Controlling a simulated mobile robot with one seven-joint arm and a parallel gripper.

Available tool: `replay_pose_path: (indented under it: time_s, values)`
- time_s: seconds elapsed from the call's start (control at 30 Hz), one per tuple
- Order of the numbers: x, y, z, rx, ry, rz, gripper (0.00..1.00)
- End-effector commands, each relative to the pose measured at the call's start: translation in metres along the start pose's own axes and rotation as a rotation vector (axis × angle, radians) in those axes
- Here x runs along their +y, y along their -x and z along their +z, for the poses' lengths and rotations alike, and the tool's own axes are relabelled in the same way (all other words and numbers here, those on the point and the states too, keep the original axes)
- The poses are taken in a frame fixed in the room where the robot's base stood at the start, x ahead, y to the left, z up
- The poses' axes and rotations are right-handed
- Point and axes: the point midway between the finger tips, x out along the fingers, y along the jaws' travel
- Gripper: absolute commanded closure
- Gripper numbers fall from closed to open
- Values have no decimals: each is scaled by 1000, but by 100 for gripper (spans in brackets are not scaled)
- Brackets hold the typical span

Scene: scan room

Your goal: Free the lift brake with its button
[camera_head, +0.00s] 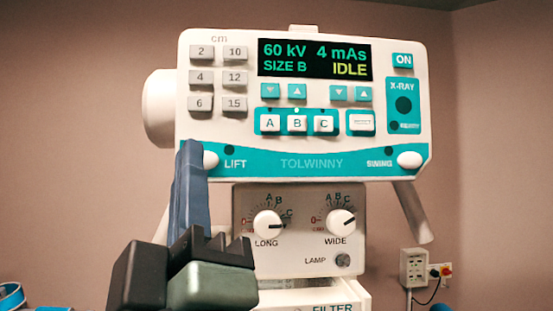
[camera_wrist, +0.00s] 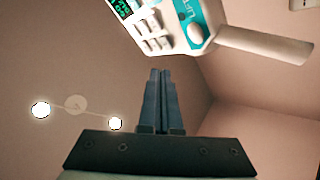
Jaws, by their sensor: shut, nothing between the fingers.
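The control head (camera_head: 300,163) faces me, with a teal strip along its lower edge. The white oval LIFT button (camera_head: 211,159) is at the strip's left end, partly hidden by my gripper (camera_head: 188,147). A dark round lamp (camera_head: 229,150) sits just above the LIFT label. My blue-grey fingers are shut and empty, pointing up in front of the panel's lower left corner. Whether they touch the button cannot be told. In the wrist view, my shut fingers (camera_wrist: 160,75) point towards the panel's edge, with a gap visible in the picture; a white oval button (camera_wrist: 195,33) shows there.
The white SWING button (camera_head: 409,160) is at the strip's right end. Below is the collimator box (camera_head: 303,205) with LONG and WIDE knobs. A pale handle (camera_head: 413,212) hangs at the right. A socket box (camera_head: 414,268) is on the wall. Free wall lies left of the head.

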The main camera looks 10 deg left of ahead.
Motion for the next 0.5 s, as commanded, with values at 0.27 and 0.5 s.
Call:
replay_pose_path:
  time_s: [0.27, 0.5]
  values:
    - [-21, -28, 20, 0, -1, -1, 100]
    - [-29, -40, 29, 1, 0, 1, 100]
